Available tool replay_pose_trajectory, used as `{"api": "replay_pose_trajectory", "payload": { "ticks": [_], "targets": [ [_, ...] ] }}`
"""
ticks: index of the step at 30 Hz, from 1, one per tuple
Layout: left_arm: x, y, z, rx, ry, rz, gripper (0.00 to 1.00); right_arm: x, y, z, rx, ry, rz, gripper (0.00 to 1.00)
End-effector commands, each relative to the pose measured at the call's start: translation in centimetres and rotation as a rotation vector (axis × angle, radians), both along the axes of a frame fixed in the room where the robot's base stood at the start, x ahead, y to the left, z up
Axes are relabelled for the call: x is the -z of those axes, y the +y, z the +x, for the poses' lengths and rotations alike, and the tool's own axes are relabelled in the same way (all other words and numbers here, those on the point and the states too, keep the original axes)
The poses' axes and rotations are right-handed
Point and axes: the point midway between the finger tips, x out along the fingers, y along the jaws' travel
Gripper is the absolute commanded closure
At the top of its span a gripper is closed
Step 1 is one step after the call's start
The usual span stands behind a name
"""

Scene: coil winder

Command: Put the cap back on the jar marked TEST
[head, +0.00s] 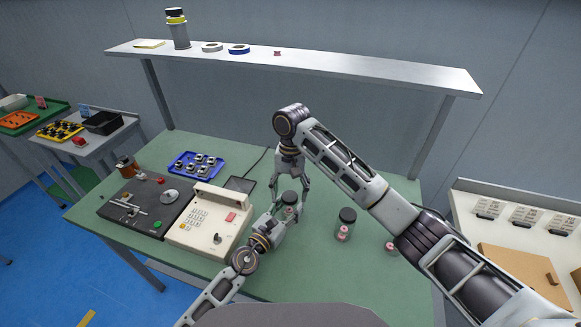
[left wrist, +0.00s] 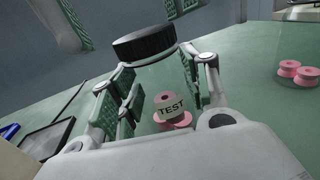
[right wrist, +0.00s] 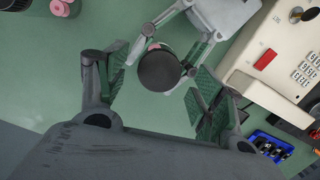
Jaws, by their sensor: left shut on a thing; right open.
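The jar marked TEST (left wrist: 171,106) is clear, with pink spools inside. In the right wrist view the cap (right wrist: 159,70) lies between the fingers of my right gripper (right wrist: 158,92). That gripper is open, points down from above, and its fingers are apart from the cap. The head view shows the cap (head: 290,196) partly behind the grippers.
A second black-capped jar (head: 347,217) with pink spools stands to the right, with pink spools (head: 391,247) beyond it. The winder's beige control box (head: 208,218) is close on the left. A blue tray (head: 196,164) lies behind it. A shelf (head: 300,67) spans the back.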

Motion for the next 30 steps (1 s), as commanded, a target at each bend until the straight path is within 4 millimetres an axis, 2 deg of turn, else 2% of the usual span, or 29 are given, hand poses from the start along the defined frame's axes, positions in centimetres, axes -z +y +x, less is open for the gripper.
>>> {"api": "replay_pose_trajectory", "payload": {
  "ticks": [30],
  "targets": [
    [0.0,0.0,0.0,-0.001,-0.001,0.001,1.00,-8.1,-0.3,1.3,0.001,-0.002,0.000,0.32]
  ]
}}
